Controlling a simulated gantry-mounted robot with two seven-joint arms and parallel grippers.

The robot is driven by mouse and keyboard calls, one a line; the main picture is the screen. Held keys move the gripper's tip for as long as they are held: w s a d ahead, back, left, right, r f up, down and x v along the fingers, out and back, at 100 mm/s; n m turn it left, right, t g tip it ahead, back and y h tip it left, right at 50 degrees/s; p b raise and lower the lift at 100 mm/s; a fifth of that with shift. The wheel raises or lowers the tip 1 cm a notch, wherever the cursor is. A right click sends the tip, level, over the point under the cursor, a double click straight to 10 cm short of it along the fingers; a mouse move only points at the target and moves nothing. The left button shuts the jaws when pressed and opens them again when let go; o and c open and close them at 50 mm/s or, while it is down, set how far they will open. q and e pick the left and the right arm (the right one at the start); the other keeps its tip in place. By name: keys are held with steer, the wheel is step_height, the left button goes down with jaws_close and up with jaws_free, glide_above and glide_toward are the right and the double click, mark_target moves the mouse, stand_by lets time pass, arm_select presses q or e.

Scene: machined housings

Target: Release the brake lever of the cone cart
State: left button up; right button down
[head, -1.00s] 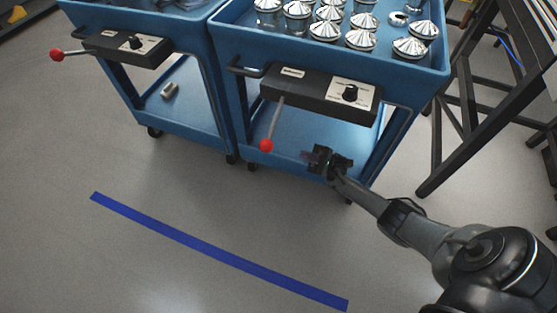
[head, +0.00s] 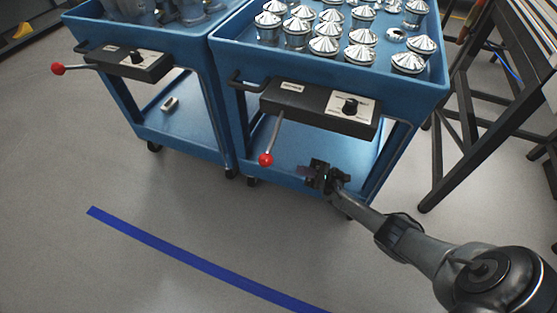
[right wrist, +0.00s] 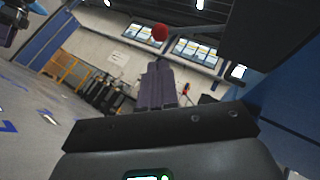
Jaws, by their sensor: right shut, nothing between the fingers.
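The cone cart (head: 233,48) is the blue cart on the right, with shiny metal cones (head: 325,46) on its top. Its brake lever (head: 272,138) hangs down from the black control box (head: 320,107) and ends in a red ball knob. The red knob (right wrist: 160,32) also shows in the right wrist view, beyond the fingers. My right gripper (head: 308,172) is shut and empty, a little right of the knob and slightly lower in the head view, apart from it. In the right wrist view its fingers (right wrist: 157,85) are together. My left gripper is not in view.
A second blue cart (head: 185,42) stands to the left, its lever (head: 75,68) sticking out sideways to a red knob. A dark-legged table (head: 490,125) stands at the right. A blue tape strip (head: 190,257) lies on open floor in front.

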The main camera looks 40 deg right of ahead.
mark_target(274, 137)
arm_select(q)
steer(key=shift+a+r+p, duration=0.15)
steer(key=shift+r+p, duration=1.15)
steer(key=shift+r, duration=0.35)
arm_select(e)
steer(key=x, duration=1.2)
steer(key=shift+a+r, duration=0.2)
steer(key=shift+w, duration=0.1)
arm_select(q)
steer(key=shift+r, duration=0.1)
